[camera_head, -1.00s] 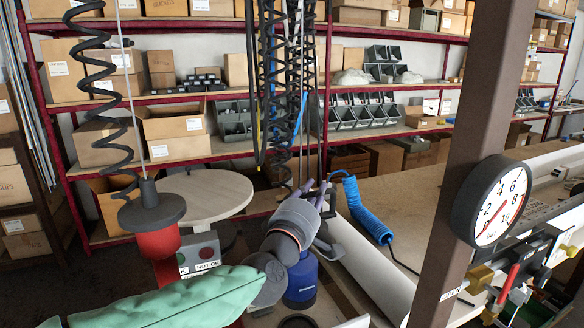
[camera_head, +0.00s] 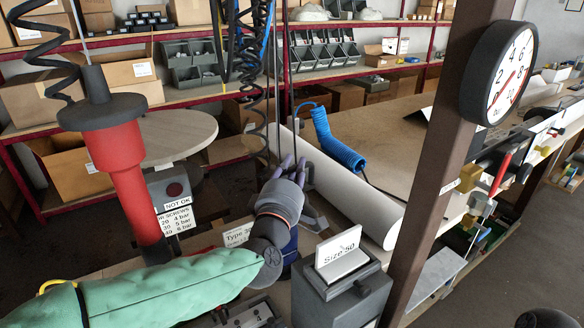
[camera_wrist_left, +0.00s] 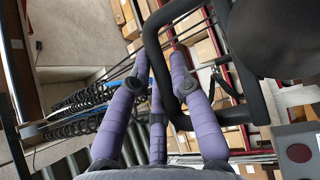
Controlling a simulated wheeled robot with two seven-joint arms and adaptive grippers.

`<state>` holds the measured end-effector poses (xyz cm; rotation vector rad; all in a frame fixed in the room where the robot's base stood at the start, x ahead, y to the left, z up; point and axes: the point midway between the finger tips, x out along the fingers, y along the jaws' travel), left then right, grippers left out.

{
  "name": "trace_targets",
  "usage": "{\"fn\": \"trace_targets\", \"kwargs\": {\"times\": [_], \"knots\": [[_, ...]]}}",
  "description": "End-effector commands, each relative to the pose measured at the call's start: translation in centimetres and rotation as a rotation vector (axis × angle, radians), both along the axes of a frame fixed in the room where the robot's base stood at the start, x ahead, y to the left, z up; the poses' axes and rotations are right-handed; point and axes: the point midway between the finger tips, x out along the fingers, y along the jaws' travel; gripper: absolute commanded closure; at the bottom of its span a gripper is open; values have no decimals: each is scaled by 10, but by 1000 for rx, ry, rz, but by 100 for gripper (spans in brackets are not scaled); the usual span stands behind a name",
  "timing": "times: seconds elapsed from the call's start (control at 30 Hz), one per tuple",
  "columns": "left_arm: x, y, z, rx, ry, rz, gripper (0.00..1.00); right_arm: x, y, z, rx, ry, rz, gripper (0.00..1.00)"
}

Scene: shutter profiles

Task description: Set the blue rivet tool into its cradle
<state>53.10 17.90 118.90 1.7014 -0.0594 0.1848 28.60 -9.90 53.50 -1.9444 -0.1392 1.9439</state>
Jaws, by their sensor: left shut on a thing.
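My left gripper (camera_head: 288,166), with purple fingers, is at the middle of the head view, above the bench. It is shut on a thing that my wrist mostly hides. A dark blue body, which looks like the blue rivet tool (camera_head: 291,243), shows just behind and below my wrist. In the left wrist view, my purple fingers (camera_wrist_left: 158,78) are around a bent black bar (camera_wrist_left: 153,40), which looks like part of the tool. I cannot tell which fixture is the cradle.
A grey box with a "Size 50" card (camera_head: 338,247) stands close to the right of my wrist. A white roll (camera_head: 345,195) lies behind it. A red hanging tool (camera_head: 122,170) and a "NOT OK" box (camera_head: 172,190) are at left. A brown post (camera_head: 440,170) and gauge (camera_head: 499,72) stand right.

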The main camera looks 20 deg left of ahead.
Motion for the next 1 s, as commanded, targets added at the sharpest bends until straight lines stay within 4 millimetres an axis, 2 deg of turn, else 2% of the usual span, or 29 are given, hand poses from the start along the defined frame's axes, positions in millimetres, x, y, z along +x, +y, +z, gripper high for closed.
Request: {"fn": "trace_targets", "kwargs": {"times": [0.03,0.23,0.27,0.33,0.83,1.0], "knots": [[1,-1,-7,0,14,-2,100,0,0,0,0,0,0,60],[1,-2,-9,0,18,-3,100,0,0,0,0,0,0,60],[1,-2,-9,0,19,-2,74,0,0,0,0,0,0,60],[1,-2,-10,0,20,-3,54,0,0,0,0,0,0,60],[1,-2,-7,1,15,-4,54,0,0,0,0,0,0,60],[1,-2,6,0,9,-3,54,0,0,0,0,0,0,60]]}}
